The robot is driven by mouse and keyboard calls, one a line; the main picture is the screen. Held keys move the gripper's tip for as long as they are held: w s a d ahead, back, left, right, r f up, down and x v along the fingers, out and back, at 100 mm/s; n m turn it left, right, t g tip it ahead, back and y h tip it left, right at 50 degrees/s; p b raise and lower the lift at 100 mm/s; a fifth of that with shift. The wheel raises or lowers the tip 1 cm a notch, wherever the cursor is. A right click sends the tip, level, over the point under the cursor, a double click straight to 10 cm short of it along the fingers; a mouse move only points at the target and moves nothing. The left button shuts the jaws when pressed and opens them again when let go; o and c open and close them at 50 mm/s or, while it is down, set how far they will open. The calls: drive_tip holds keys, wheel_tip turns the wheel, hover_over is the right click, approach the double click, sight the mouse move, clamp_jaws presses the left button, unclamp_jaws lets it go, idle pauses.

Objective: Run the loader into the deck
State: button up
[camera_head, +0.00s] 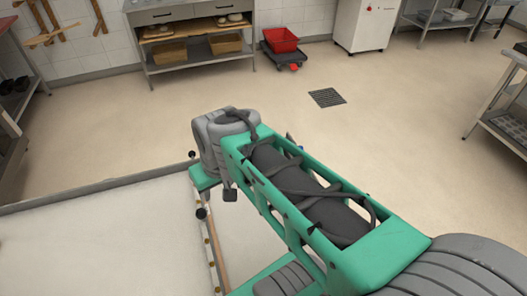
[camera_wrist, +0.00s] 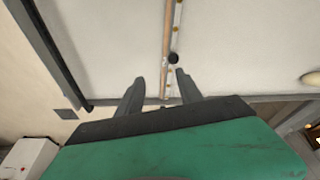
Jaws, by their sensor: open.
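The loader's broad pale bed (camera_head: 90,240) fills the lower left of the head view, with a grey rail along its far edge. A narrow strip with a wooden edge (camera_head: 219,262) and small studs runs along it, with a dark round knob (camera_head: 201,213) near its far end. In the wrist view my gripper (camera_wrist: 160,90) is open, its two dark fingers apart and nothing held. The strip (camera_wrist: 168,35) and a dark knob (camera_wrist: 174,58) show beyond and between the fingertips; contact cannot be told. I cannot make out the oven deck.
A steel table (camera_head: 200,58) with boxes on its shelf stands at the back wall. A red tub (camera_head: 281,40) sits on a low dolly beside a white cabinet (camera_head: 365,22). Shelving (camera_head: 505,125) stands at the right. The floor around the drain grate (camera_head: 327,97) is clear.

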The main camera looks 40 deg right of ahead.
drive_tip(key=w+d+f+m, duration=0.1)
drive_tip(key=w+d+f, duration=0.2)
drive_tip(key=w+d, duration=0.5)
drive_tip(key=w+d+f+m, duration=0.1)
drive_tip(key=w+d+f, duration=0.25)
drive_tip(key=d, duration=0.85)
drive_tip(key=d+f+m+t, duration=0.1)
drive_tip(key=d+f, duration=0.2)
drive_tip(key=d, duration=0.4)
drive_tip(key=d+f+t, duration=0.1)
drive_tip(key=d+f, duration=0.2)
drive_tip(key=d, duration=0.5)
drive_tip(key=shift+m+y, duration=0.3)
drive_tip(key=x, duration=0.7)
drive_tip(key=shift+s+d+f, duration=0.1)
drive_tip(key=shift+s+f, duration=0.05)
drive_tip(key=shift+f, duration=0.1)
drive_tip(key=shift+c, duration=0.3)
clamp_jaws()
drive_tip(key=shift+r, duration=0.1)
